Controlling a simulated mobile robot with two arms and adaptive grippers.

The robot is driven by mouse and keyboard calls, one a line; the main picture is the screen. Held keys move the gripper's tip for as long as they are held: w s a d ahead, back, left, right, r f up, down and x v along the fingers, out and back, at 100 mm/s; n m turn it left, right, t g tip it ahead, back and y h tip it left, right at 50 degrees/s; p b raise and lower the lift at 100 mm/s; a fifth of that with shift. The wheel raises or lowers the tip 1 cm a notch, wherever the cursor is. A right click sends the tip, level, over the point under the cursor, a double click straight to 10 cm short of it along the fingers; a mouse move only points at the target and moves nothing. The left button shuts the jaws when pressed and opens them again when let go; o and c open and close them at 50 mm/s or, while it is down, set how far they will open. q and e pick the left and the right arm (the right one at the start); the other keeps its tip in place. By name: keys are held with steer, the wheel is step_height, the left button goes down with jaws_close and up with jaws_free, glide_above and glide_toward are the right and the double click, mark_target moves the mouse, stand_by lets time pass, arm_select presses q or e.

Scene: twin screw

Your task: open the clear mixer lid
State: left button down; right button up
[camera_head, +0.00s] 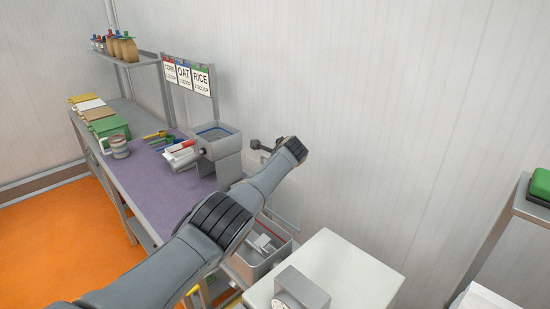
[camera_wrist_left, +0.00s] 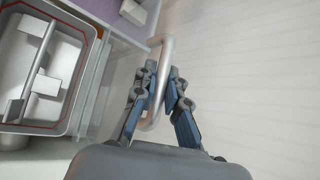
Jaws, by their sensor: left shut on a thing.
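The mixer's grey trough (camera_head: 262,262) is at the lower middle of the head view, partly hidden by my left arm. Its inside with pale paddles and a red line along the rim shows, also in the left wrist view (camera_wrist_left: 40,75). The clear lid (camera_wrist_left: 108,82) stands raised at the trough's side in the wrist view, like a see-through panel. My left gripper (camera_wrist_left: 162,90) is shut on the lid's pale bar handle (camera_wrist_left: 165,60). In the head view this gripper (camera_head: 262,147) is high above the trough, near the wall. My right gripper is not in view.
A white-topped cabinet (camera_head: 345,265) stands right of the trough. A purple-topped bench (camera_head: 150,185) with a hopper (camera_head: 216,135), scoops (camera_head: 178,150) and a jar (camera_head: 118,147) is at left. The pale wall (camera_head: 390,110) is close behind my gripper. A green item (camera_head: 540,183) sits at far right.

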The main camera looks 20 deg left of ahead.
arm_select(q)
steer(key=shift+w+d+f, duration=0.1)
steer(key=shift+w+d, duration=0.05)
stand_by(0.3)
steer(key=c, duration=1.4)
jaws_free()
steer(key=shift+o, duration=0.2)
steer(key=shift+s+d+r, duration=0.25)
steer(key=shift+s+r, duration=0.05)
steer(key=shift+r, duration=0.05)
steer(key=v, duration=1.1)
